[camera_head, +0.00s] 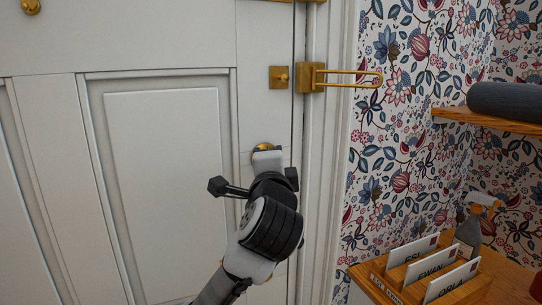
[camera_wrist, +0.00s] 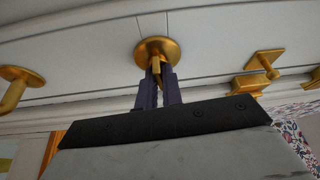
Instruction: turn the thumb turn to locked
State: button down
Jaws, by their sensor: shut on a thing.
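The thumb turn is a brass piece on a round brass rose (camera_wrist: 157,50) on the white door (camera_head: 165,180), near the door's right edge. In the wrist view my gripper (camera_wrist: 158,76) is shut on the thumb turn (camera_wrist: 157,68), with its two dark fingers on either side of the brass tab. The fingers hide part of the tab, so its exact angle is hard to tell. In the head view my arm covers most of the thumb turn, and only the top of the rose (camera_head: 263,147) shows.
A brass swing-bar guard (camera_head: 345,78) juts from the frame above right, beside a brass catch plate (camera_head: 279,78). A brass lever handle (camera_wrist: 14,88) shows at left in the wrist view. At right are a wooden letter rack (camera_head: 395,280), a spray bottle (camera_head: 470,232) and a shelf (camera_head: 480,124).

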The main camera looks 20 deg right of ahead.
jog(key=shift+m+g+p, duration=0.3)
jog(key=shift+m, duration=0.3)
jog(key=c, duration=1.6)
grip_release()
jog(key=shift+o, duration=0.2)
jog(key=shift+s, duration=0.1)
jog(key=b+v, duration=0.5)
jog(key=v, duration=0.8)
jog(key=shift+s, duration=0.35)
jog(key=shift+a, duration=0.1)
